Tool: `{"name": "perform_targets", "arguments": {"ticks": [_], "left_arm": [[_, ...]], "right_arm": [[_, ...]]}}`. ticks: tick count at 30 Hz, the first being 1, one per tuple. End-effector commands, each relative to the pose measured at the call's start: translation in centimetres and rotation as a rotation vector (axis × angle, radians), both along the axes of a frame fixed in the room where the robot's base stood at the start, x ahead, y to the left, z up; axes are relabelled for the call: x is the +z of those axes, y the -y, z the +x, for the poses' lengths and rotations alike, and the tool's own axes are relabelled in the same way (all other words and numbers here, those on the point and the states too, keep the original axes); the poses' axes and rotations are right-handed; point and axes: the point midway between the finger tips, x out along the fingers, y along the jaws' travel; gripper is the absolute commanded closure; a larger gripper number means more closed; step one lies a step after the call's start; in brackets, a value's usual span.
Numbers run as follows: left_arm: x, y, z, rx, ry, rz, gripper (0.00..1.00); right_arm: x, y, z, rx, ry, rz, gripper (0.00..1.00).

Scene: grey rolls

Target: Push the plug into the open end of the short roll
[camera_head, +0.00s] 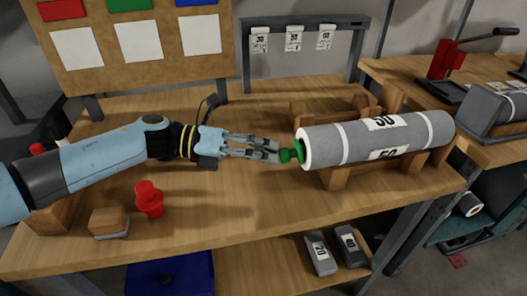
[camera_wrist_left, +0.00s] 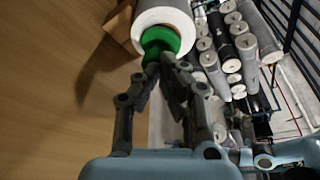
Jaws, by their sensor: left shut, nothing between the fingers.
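The short grey roll (camera_head: 375,138) lies on a wooden cradle (camera_head: 336,178) on the bench, with white bands and labels reading 50. The green plug (camera_head: 298,152) is at its left open end, partly inside, with its knob sticking out to the left. In the left wrist view the plug (camera_wrist_left: 160,40) sits at the mouth of the roll (camera_wrist_left: 163,14). My left gripper (camera_head: 277,150) is shut with nothing between its fingers. Its fingertips (camera_wrist_left: 163,66) are right at the plug's knob; whether they touch it I cannot tell. My right gripper is not in view.
A red plug (camera_head: 149,198) and a wooden-handled block (camera_head: 109,222) stand at the front left of the bench. A red lever press (camera_head: 447,60) stands on the bench at the right. Several stored rolls (camera_wrist_left: 222,45) show below the edge. The front middle of the bench is clear.

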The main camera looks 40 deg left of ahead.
Motion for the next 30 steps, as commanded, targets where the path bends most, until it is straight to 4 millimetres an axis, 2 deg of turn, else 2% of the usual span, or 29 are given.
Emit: {"name": "perform_targets", "arguments": {"ticks": [8,18,23,26,30], "left_arm": [[0.0,0.3,0.3,0.001,0.001,0.000,1.00],[0.0,-1.5,-1.8,0.000,-0.001,0.001,1.00],[0.0,-1.9,-2.1,0.000,0.000,0.002,1.00],[0.1,-2.6,-2.7,-0.001,-0.002,0.002,1.00],[0.5,-4.9,-4.3,-0.002,-0.005,0.006,1.00]], "right_arm": [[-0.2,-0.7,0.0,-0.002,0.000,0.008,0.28],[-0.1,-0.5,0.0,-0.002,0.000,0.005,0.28],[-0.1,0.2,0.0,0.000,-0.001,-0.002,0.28],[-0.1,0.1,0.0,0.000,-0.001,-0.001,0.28],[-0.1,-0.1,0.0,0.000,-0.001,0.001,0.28]]}}
